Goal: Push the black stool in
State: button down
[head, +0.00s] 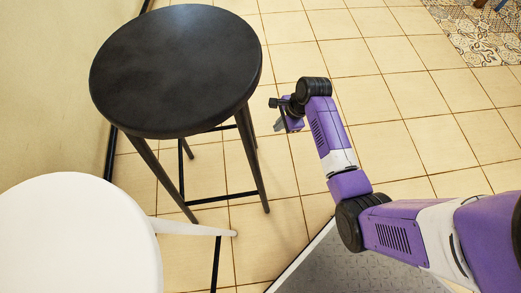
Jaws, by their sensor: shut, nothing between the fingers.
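The black stool (175,70) stands upright at the upper left in the head view. It has a round dark seat and thin black legs with crossbars. My gripper (279,125) is shut and empty. In the picture it is just to the right of the stool's seat, at about the height of the seat's lower right edge. A gap of floor shows between them, so they look apart. The gripper is small and partly hidden by my own wrist.
A white stool (80,240) stands at the lower left, in front of the black stool. A pale wall (50,80) runs along the left. Tiled floor (400,80) is open to the right. A grey mat-like surface (350,268) with a pale edge lies at the bottom.

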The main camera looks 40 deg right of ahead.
jog(key=w+a+f+m+g+y+b, duration=0.1)
jog(key=a+f+b, duration=0.5)
jog(key=f, duration=0.4)
jog(key=shift+w+a+f+m+b, duration=0.2)
jog(key=shift+w+a+m+b, duration=0.2)
jog(key=shift+a, duration=0.25)
jog(key=w+a+p, duration=0.1)
jog(key=w+a, duration=1)
jog(key=a, duration=0.4)
jog(key=shift+w+p, duration=0.2)
jog(key=shift+p, duration=0.2)
jog(key=shift+a+r, duration=0.1)
